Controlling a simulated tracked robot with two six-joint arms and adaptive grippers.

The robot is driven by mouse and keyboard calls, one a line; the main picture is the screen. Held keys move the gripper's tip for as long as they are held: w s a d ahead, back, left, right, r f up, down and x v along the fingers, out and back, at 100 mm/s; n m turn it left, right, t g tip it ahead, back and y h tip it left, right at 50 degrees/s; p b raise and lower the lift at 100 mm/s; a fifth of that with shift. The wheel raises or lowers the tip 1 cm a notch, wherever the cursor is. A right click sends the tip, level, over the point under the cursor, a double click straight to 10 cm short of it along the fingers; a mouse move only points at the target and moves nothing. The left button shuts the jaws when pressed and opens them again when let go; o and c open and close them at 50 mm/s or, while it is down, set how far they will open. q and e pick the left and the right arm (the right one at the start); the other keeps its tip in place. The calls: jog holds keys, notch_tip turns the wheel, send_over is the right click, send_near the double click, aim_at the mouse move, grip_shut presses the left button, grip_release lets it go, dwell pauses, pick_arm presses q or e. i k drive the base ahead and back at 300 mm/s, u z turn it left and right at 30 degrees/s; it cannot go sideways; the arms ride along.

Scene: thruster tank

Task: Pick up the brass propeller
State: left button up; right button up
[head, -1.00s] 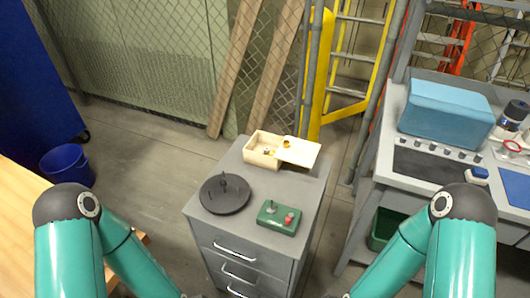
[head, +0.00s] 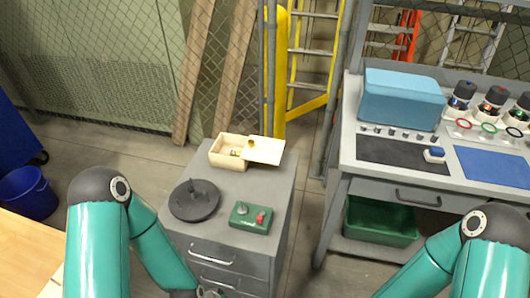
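A small light-wood box (head: 216,158) stands at the back of the grey drawer cabinet, its lid (head: 266,151) lying partly over its right side. Small brass-coloured bits (head: 236,153) show inside the box, too small to tell whether one is the brass propeller. A gold knob-like piece (head: 251,144) shows at the lid. My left arm comes down at the left, and a grey part at its end (head: 208,293) is cut off by the bottom edge, in front of the cabinet drawers; its fingers are not visible. My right gripper is below the picture.
The right workbench (head: 347,145) carries a blue case (head: 402,97), coloured rings and dark-topped parts. A wooden table (head: 25,250) lies at left.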

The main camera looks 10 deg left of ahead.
aim_at(233, 151)
jog(key=u, duration=1.6)
jog(key=i, duration=0.1)
jog(key=z, duration=2.9)
jog(key=k, duration=0.8)
jog(key=u, duration=0.65)
jog(key=k, duration=0.9)
jog(key=z, duration=0.25)
jog(key=i, duration=0.9)
jog(key=u, duration=0.1)
